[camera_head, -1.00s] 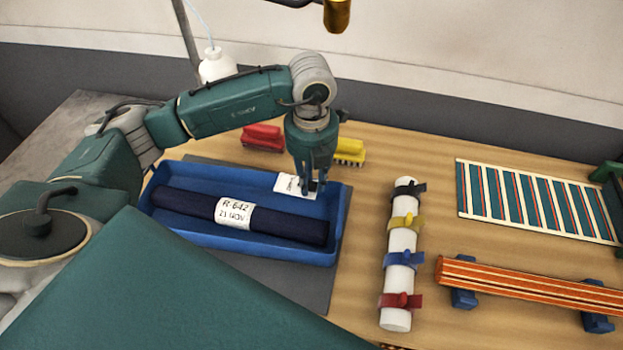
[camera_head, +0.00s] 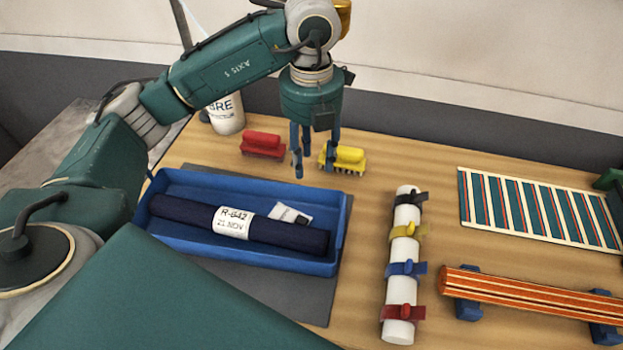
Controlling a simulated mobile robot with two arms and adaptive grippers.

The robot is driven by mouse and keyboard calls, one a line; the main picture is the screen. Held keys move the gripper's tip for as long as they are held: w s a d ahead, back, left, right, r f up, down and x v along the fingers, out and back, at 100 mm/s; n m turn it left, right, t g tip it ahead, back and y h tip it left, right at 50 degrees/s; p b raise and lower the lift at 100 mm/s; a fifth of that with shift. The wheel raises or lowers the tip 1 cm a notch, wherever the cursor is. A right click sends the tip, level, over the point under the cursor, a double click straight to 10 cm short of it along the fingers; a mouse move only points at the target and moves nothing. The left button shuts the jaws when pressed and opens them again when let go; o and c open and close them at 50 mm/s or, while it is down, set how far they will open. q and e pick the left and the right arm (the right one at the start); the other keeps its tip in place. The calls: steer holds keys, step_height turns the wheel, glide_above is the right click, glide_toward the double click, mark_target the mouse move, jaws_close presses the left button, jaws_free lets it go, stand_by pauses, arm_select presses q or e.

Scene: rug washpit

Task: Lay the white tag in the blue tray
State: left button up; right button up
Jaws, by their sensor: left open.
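The white tag (camera_head: 287,213) with a dark patch lies inside the blue tray (camera_head: 205,178), behind the dark rolled rug (camera_head: 180,211). The rug lies lengthwise in the tray with a white label band (camera_head: 231,221) around it reading R-642, 21 NOV. It partly hides the tag's front edge, and I cannot tell whether the two touch. My right gripper does not show.
A red brush (camera_head: 263,144) and a yellow brush (camera_head: 344,158) stand behind the tray. A white roll with coloured straps (camera_head: 402,250) lies to its right. Further right are a striped mat (camera_head: 535,208) and an orange striped roll (camera_head: 530,293) on blue supports. Bare wood lies between.

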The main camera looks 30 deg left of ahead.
arm_select(q)
steer(key=shift+r, duration=1.5)
